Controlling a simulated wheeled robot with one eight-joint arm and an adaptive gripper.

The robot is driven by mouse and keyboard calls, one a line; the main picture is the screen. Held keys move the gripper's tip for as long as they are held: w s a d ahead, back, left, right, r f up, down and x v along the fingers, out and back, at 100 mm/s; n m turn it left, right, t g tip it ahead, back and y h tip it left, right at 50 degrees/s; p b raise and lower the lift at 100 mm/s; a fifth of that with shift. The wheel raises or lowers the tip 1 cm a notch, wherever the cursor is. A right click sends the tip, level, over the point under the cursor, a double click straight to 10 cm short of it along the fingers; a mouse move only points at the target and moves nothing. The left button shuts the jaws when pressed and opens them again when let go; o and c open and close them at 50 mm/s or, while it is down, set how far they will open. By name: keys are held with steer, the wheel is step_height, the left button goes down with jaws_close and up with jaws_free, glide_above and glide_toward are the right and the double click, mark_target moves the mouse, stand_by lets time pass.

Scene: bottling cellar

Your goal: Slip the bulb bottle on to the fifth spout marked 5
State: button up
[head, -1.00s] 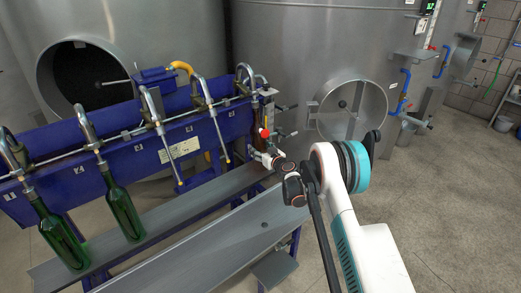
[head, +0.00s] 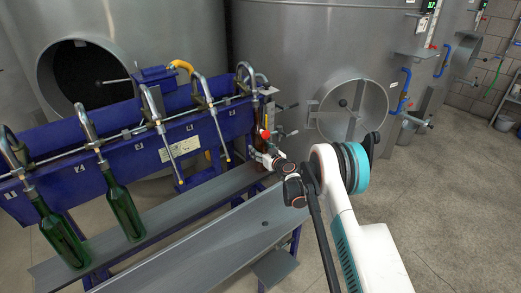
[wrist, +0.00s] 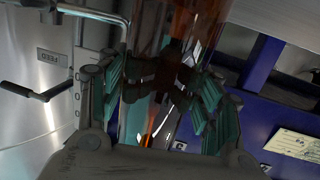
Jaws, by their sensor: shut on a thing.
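The bulb bottle shows in the wrist view as amber, see-through glass (wrist: 192,22). My gripper (wrist: 165,92) is shut around it, with a finger on each side. In the head view my gripper (head: 264,155) is at the right end of the blue filling rack, and only a reddish-brown sliver of the bottle shows beside it. The fifth spout (head: 243,72) is a bent steel pipe near that end, above and a little left of my gripper. Whether the bottle's mouth touches the spout is hidden.
Green bottles (head: 124,210) hang on the two leftmost spouts. The blue rack (head: 125,165) runs along the left, with a grey trough (head: 185,200) below. Steel tanks (head: 310,60) stand behind. A crank handle (wrist: 35,92) is near my gripper in the wrist view. Floor at right is clear.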

steer(key=shift+f, duration=0.4)
steer(key=o, duration=1.5)
steer(key=shift+s, duration=0.1)
steer(key=shift+f+v, duration=0.3)
steer(key=shift+v, duration=1.85)
steer(key=shift+f+v, duration=0.3)
steer(key=shift+v, duration=1.85)
steer(key=shift+f+v, duration=0.3)
steer(key=shift+v, duration=1.8)
steer(key=shift+s+d, duration=0.1)
